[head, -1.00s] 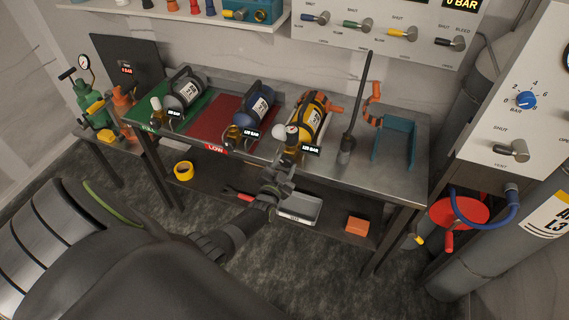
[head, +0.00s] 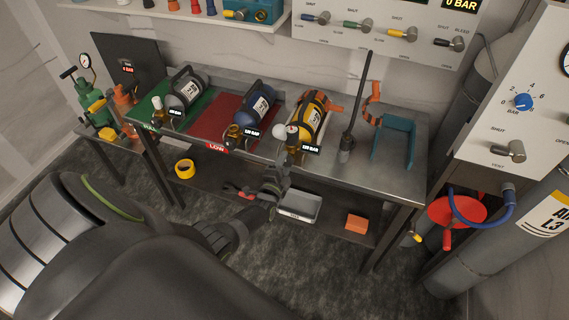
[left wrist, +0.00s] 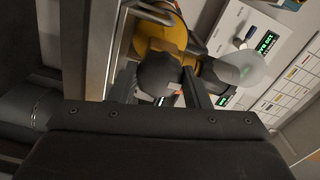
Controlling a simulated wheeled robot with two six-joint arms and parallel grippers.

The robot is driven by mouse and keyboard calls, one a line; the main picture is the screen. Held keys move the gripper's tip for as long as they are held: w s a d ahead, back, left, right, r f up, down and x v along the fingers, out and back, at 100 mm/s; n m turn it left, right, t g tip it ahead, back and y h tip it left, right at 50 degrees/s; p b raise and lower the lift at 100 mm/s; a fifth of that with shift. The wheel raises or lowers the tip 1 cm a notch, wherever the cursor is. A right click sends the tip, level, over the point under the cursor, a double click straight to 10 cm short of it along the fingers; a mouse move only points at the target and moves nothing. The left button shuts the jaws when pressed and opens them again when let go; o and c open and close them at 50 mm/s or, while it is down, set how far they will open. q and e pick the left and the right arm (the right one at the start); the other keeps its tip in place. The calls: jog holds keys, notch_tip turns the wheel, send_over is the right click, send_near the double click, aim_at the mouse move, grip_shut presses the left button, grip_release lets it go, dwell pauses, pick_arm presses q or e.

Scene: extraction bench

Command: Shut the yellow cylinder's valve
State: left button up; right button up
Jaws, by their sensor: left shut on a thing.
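The yellow cylinder (head: 309,117), with black bands, lies in its cradle on the steel bench, its valve end toward the front edge. A pale round part (head: 279,131) and a "120 BAR" tag are at that end. My left gripper (head: 282,164) reaches up to the valve from below the bench's front edge. In the left wrist view, its fingers (left wrist: 160,90) are shut on the dark round valve knob (left wrist: 160,72), in front of the yellow cylinder body (left wrist: 160,32). The knob's turn position cannot be told. My right gripper is not in view.
A blue cylinder (head: 256,103) and a grey cylinder (head: 184,90) lie to the left on red and green mats. A dark upright rod (head: 354,108) and a teal bracket (head: 393,140) stand to the right. The lower shelf holds a grey tray (head: 299,206) and an orange block (head: 356,223).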

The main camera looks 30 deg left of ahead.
pick_arm(q)
jog(key=shift+f+m, duration=0.1)
jog(key=shift+m, duration=0.3)
jog(key=o, duration=1)
jog(key=p+v, duration=0.1)
jog(key=v, duration=1.6)
jog(key=shift+s, duration=0.2)
jog(key=shift+a, duration=0.1)
